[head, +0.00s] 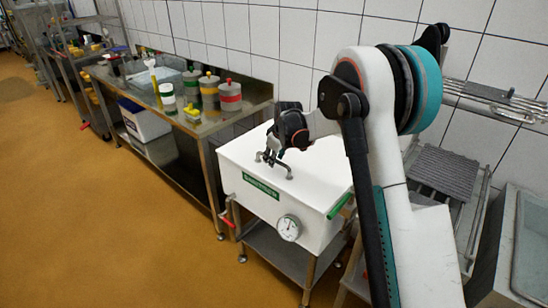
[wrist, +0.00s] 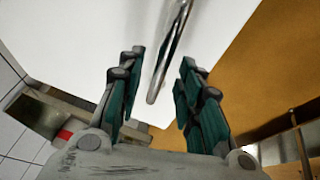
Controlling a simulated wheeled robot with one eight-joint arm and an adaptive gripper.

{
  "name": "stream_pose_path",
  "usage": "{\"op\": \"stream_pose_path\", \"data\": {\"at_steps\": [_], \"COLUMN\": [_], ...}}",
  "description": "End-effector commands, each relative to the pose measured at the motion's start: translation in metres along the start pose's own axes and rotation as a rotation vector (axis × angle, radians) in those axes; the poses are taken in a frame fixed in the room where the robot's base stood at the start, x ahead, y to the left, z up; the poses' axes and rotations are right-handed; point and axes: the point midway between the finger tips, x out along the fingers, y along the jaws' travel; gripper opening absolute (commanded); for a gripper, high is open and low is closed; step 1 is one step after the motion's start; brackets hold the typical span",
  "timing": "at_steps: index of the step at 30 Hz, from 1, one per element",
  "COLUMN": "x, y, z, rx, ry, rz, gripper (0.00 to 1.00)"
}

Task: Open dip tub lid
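The dip tub (head: 266,214) is a white box with a green label and a dial gauge on its front, standing on a metal frame. Its white lid (head: 318,165) looks closed, with a metal bar handle (head: 272,164) on top. My gripper (head: 270,156) is right at the handle from above. In the wrist view, my gripper (wrist: 158,85) is open, its teal-padded fingers on either side of the handle (wrist: 172,50). A gap shows between the handle and both fingers. The white lid also fills much of the wrist view (wrist: 75,45).
Left of the tub, a steel table (head: 190,122) holds several canisters, with a white bin (head: 143,120) on its lower shelf. A tiled wall is behind. A grey ribbed rack (head: 450,170) and a basin (head: 530,245) are at right. The brown floor (head: 110,220) at left is clear.

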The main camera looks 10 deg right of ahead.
Motion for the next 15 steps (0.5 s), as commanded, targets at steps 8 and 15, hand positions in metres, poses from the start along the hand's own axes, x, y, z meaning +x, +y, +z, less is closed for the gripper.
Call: {"op": "stream_pose_path", "data": {"at_steps": [8,15], "x": [-0.0004,-0.0028], "y": [0.0000,0.0013], "z": [0.0000,-0.0008], "rx": [0.000,0.003], "ry": [0.000,0.000], "rz": [0.000,-0.004], "gripper": [0.00,0.00]}}
